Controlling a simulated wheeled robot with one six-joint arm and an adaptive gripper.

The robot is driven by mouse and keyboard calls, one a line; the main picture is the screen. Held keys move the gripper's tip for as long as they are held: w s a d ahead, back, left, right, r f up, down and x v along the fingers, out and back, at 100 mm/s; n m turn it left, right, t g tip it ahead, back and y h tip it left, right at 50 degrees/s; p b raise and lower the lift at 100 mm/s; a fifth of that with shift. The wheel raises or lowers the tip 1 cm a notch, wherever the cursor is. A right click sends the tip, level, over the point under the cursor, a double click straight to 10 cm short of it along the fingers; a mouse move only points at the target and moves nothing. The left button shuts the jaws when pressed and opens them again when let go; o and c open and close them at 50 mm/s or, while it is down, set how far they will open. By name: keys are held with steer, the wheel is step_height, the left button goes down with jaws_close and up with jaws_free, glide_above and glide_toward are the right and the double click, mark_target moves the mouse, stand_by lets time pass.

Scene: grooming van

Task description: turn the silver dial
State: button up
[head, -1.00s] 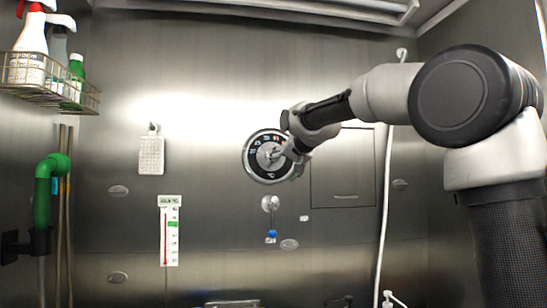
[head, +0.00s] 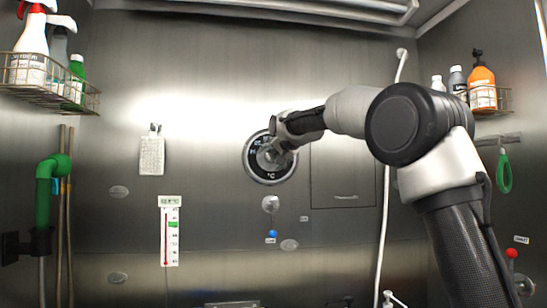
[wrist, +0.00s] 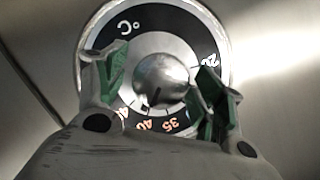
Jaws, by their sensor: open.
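The silver dial (head: 265,157) is a round metal knob with a small dark pointer mark, set in a black ring with white and orange numbers and a °C sign on the steel wall. It also shows in the middle of the wrist view (wrist: 158,76), its mark towards 40. My gripper (head: 276,151) is in front of the dial and hides part of its upper right. In the wrist view my gripper (wrist: 160,92) is open, with one green-padded finger on each side of the knob. A gap shows at the left finger; the right finger is closer, and contact cannot be told.
A flat panel (head: 342,182) is right of the dial, with a white hose (head: 386,190) beyond it. A thermometer strip (head: 169,232) hangs lower left. Bottle racks are on both sides.

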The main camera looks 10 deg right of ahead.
steer(key=shift+c, duration=0.4)
steer(key=c, duration=0.9)
